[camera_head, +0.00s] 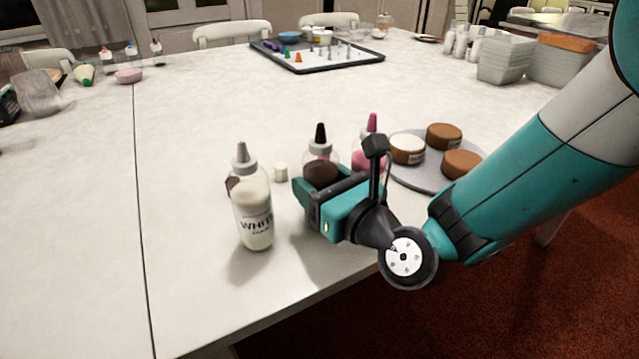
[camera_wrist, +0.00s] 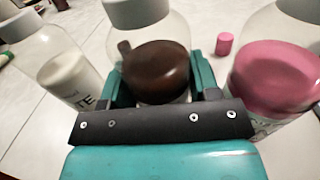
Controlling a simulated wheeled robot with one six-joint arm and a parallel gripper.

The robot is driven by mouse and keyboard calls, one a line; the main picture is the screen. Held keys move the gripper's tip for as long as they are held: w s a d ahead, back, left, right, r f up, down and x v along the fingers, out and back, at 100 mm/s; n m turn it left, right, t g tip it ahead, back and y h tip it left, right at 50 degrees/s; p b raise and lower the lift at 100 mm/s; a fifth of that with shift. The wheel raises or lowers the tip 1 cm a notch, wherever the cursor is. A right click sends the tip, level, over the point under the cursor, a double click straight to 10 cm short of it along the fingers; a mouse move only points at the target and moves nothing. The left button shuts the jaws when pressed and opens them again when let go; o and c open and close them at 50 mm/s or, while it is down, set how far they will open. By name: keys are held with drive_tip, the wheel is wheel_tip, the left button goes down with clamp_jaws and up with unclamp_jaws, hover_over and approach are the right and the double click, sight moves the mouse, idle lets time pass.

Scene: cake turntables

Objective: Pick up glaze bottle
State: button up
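Three clear glaze bottles with nozzle tips stand in a row on the white table. The brown glaze bottle (camera_head: 321,168) is in the middle, the white glaze bottle (camera_head: 253,212) at the left and the pink glaze bottle (camera_head: 368,155) at the right. My gripper (camera_head: 318,190) is low at the brown bottle. In the wrist view my gripper (camera_wrist: 160,88) has one finger on each side of the brown bottle (camera_wrist: 155,70). I cannot tell whether both fingers touch it. The white bottle (camera_wrist: 68,75) and pink bottle (camera_wrist: 275,75) stand outside the fingers.
A small white cap (camera_head: 281,172) lies between the white and brown bottles. A small pink cap (camera_wrist: 224,44) shows behind, in the wrist view. A grey turntable (camera_head: 421,174) with brown cakes is at the right.

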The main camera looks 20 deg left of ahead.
drive_tip(key=shift+r, duration=0.15)
drive_tip(key=shift+o, duration=0.2)
wheel_tip(320, 180, up, 20)
drive_tip(key=p, duration=1.4)
